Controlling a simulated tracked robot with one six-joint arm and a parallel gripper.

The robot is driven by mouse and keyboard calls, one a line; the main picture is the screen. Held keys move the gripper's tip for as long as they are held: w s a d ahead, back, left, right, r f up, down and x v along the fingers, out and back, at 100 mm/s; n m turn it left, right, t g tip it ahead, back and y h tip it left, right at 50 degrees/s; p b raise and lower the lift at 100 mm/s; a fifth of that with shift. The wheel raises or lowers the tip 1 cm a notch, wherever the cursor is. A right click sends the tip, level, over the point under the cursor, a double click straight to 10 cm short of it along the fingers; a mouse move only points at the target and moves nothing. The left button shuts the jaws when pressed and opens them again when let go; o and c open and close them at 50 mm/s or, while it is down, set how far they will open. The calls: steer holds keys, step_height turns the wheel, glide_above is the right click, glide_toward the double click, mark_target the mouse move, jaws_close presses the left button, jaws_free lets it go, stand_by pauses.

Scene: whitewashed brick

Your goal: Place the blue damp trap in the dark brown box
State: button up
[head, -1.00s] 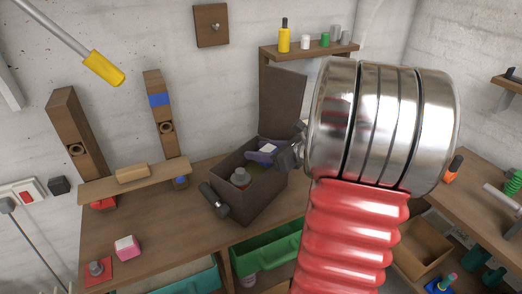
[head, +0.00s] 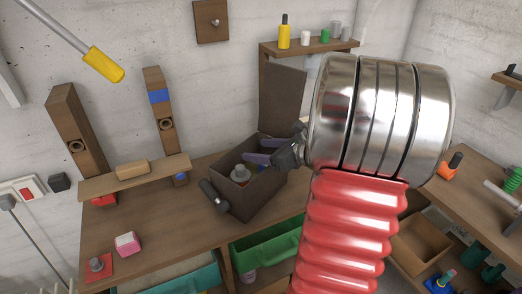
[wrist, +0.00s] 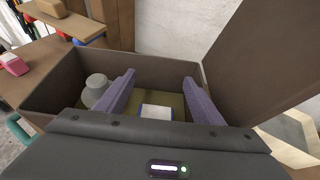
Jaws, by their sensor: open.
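The dark brown box (head: 258,193) stands on the wooden bench with its lid (head: 283,98) raised at the back. My gripper (head: 264,152) reaches into the box from the right. In the wrist view its two purple fingers (wrist: 158,95) are spread wide. Between them, low in the box, lies the blue damp trap (wrist: 156,112) with a pale top face. It looks clear of both fingers and resting on the box floor. Its near part is hidden by my gripper body. In the head view the fingers mostly hide it.
A grey capped jar (head: 240,174) stands inside the box, left of my gripper. The box's walls and raised lid are close around the gripper. A pink block (head: 127,244) and a plank shelf (head: 135,179) are to the left. A green bin (head: 268,246) is below.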

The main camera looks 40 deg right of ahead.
steer(key=shift+r, duration=0.5)
steer(key=shift+s+r, duration=0.25)
steer(key=v, duration=1.1)
steer(key=shift+s, duration=0.25)
steer(key=shift+w+a, duration=0.1)
